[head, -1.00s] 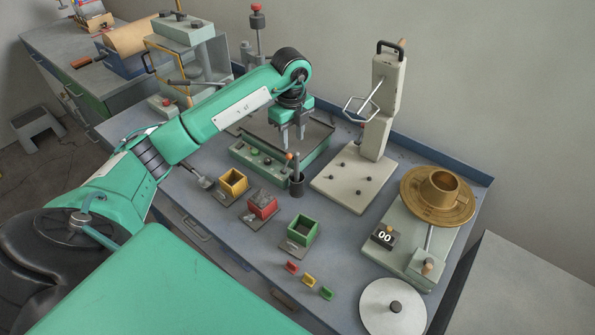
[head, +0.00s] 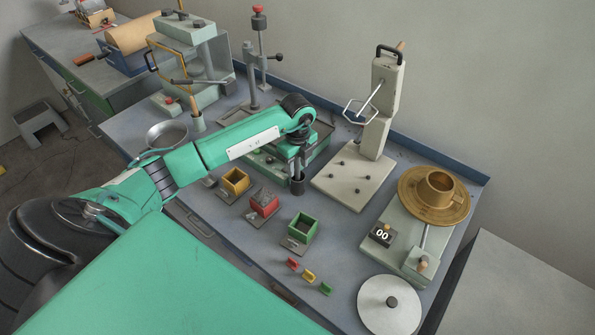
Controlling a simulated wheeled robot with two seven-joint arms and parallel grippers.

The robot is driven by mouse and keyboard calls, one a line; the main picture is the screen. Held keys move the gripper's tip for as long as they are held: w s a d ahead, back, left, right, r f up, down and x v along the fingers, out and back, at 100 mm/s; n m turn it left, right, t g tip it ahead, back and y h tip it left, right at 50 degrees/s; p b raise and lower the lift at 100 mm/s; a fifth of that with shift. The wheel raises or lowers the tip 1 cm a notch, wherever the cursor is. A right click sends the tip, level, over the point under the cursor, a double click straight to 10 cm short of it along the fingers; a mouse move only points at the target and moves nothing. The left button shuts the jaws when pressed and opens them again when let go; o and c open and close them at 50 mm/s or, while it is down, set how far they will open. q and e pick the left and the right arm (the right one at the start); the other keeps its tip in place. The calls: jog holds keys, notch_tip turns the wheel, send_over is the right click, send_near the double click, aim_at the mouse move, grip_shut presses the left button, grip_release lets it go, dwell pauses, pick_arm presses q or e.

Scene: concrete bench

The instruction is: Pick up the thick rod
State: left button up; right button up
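A small dark cup (head: 298,187) stands on the bench at the front edge of a green-grey machine. My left gripper (head: 298,165) points down right above the cup, with its fingers close to the cup's mouth. The gripper and wrist cover what stands in the cup, so I cannot make out the thick rod. I cannot tell whether the fingers are open or shut, or whether they touch a rod. My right gripper is not in view.
Yellow (head: 235,181), red (head: 264,204) and green (head: 303,228) open boxes stand in front of the cup. A pale press stand (head: 375,130) rises to the right. A brass-coloured dish (head: 434,198) sits further right.

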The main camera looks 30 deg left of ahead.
pick_arm(q)
grip_shut()
jog(key=shift+r, duration=0.1)
